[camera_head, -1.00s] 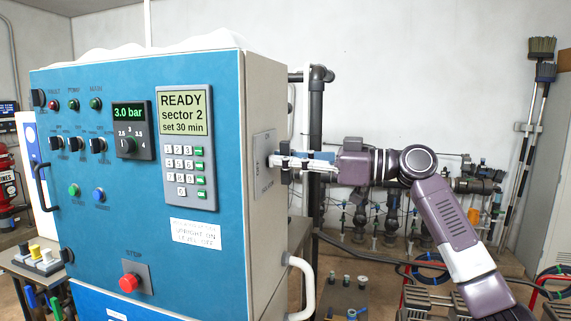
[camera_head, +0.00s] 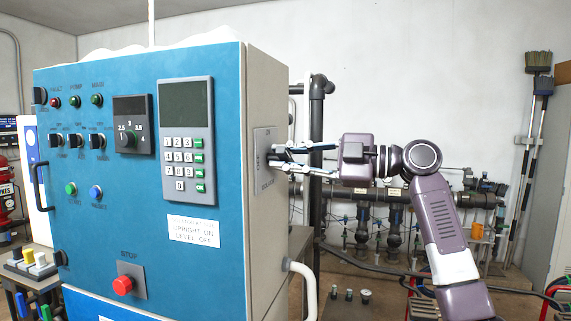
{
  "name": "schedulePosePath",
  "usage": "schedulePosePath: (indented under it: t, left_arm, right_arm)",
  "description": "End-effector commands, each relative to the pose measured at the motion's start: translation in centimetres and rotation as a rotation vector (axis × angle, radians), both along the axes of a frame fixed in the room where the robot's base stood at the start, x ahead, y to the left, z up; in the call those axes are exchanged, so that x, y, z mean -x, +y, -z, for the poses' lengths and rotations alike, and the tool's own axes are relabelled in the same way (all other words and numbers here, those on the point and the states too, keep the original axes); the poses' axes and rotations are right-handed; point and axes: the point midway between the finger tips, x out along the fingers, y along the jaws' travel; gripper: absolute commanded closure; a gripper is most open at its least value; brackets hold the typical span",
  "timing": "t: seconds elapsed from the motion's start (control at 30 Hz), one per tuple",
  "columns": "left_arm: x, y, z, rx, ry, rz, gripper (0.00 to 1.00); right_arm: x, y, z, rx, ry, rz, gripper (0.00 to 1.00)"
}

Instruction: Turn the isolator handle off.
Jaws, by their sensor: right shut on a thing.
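The isolator handle (camera_head: 276,158) is a small dark handle on a grey plate (camera_head: 263,178) on the right side of the blue control cabinet (camera_head: 225,245). My right gripper (camera_head: 281,160) reaches it from the right and is shut on it. One finger shows above the handle and one below; they partly hide it, so its exact angle is hard to see. A white label (camera_head: 194,230) on the cabinet front reads upright on, level off. My left gripper is out of view.
A white curved grab bar (camera_head: 303,285) sticks out low on the cabinet's right side. A dark vertical pipe (camera_head: 316,130) stands behind my right gripper. Pipes and valves (camera_head: 395,215) line the back wall. A red stop button (camera_head: 123,286) is on the cabinet front.

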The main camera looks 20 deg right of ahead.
Motion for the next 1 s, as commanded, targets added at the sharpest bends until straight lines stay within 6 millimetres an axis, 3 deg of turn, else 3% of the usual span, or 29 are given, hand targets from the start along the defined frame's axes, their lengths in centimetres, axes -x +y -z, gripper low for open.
schedulePosePath:
  t: [0.5,1.0]
  left_arm:
    - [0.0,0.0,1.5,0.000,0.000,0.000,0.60]
    - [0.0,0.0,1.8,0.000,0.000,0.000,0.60]
  right_arm:
    - [0.1,0.1,0.5,0.232,-0.342,0.000,1.00]
    - [0.1,0.1,0.6,0.305,-0.449,-0.002,1.00]
